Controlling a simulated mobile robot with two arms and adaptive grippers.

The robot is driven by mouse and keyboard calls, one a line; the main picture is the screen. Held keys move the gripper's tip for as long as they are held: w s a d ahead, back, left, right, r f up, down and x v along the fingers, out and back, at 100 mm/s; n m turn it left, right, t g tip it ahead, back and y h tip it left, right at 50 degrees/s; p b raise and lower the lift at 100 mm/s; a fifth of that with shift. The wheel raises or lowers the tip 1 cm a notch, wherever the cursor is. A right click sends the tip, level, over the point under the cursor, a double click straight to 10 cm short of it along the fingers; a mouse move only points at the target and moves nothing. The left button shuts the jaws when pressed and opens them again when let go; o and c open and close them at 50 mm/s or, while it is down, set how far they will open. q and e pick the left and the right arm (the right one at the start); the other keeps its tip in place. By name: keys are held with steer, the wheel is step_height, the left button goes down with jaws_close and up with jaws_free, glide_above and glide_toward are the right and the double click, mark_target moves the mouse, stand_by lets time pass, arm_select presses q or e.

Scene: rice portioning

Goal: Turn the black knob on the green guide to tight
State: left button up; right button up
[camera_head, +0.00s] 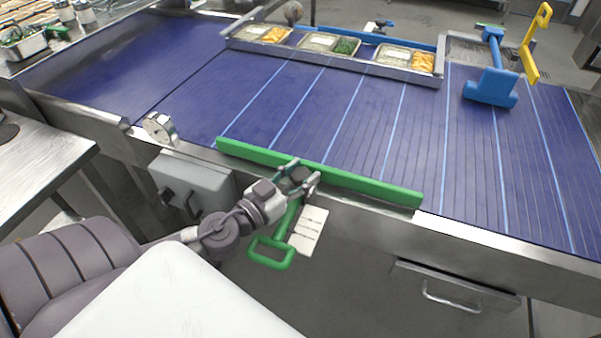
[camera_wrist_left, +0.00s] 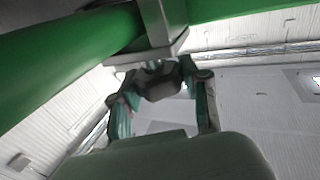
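The long green guide (camera_head: 375,188) lies along the near edge of the blue belt, with a green handle (camera_head: 270,252) hanging below it. My left gripper (camera_head: 301,177) is at the guide's near side, around the middle of its length. In the left wrist view its two fingers (camera_wrist_left: 160,88) stand on either side of the dark knob (camera_wrist_left: 162,82), below a grey bracket (camera_wrist_left: 160,42), and appear to press on its sides. The green guide also shows there (camera_wrist_left: 70,62). The knob's setting cannot be read. My right gripper is not in view.
A metal rack (camera_head: 340,57) with food trays stands at the belt's far side. A blue tool (camera_head: 491,88) and a yellow one (camera_head: 530,55) are at the far right. A paper label (camera_head: 309,230) hangs below.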

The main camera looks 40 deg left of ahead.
arm_select(q)
steer(key=c, duration=0.5)
steer(key=shift+o, duration=0.2)
steer(key=shift+f+m+g+h+b, duration=0.15)
steer(key=shift+m+g+h+b, duration=0.15)
steer(key=shift+m+h+b, duration=0.9)
steer(key=m+g+h, duration=0.1)
steer(key=h, duration=0.1)
steer(key=shift+a+h, duration=0.1)
steer(key=shift+h, duration=0.2)
steer(key=m+h, duration=0.1)
steer(key=m+g+h, duration=0.1)
steer(key=g+h, duration=0.1)
steer(key=shift+r+m+h, duration=0.25)
steer(key=shift+m+h, duration=0.15)
steer(key=shift+w+m+g+h, duration=0.1)
steer(key=shift+m+g+h, duration=0.85)
steer(key=shift+g, duration=0.25)
steer(key=shift+f+m+g+h+b, duration=0.15)
steer(key=shift+m+g+h+b, duration=0.2)
steer(key=shift+m+g+h, duration=0.45)
steer(key=shift+m+g+h+b, duration=0.95)
steer(key=shift+m+g+b, duration=0.3)
steer(key=shift+g, duration=0.75)
